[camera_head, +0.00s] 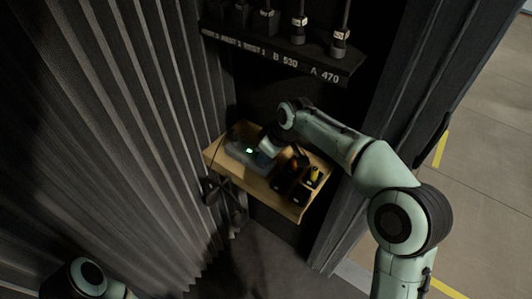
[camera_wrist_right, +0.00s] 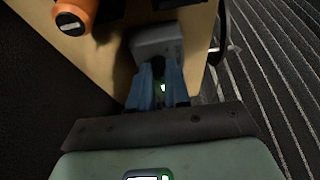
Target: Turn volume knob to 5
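A grey box (camera_head: 238,154) with a small green lit display (camera_head: 249,151) sits on a wooden shelf. The box (camera_wrist_right: 158,40) also shows in the right wrist view, with a dark knob (camera_wrist_right: 158,67) on it. My right gripper (camera_wrist_right: 159,75) has its two blue fingers on either side of the knob, which fills the gap between the tips. In the head view my right gripper (camera_head: 265,154) is over the box and partly hidden by my own arm. The knob's number marks cannot be read. My left gripper is out of view; only part of my left arm shows at the bottom left.
The wooden shelf (camera_head: 217,156) also holds a dark rack (camera_head: 287,186) with orange and yellow-topped items to the right of the box. A dark upper shelf (camera_head: 275,52) with several upright items hangs above. A ribbed grey wall (camera_head: 120,120) stands close on the left.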

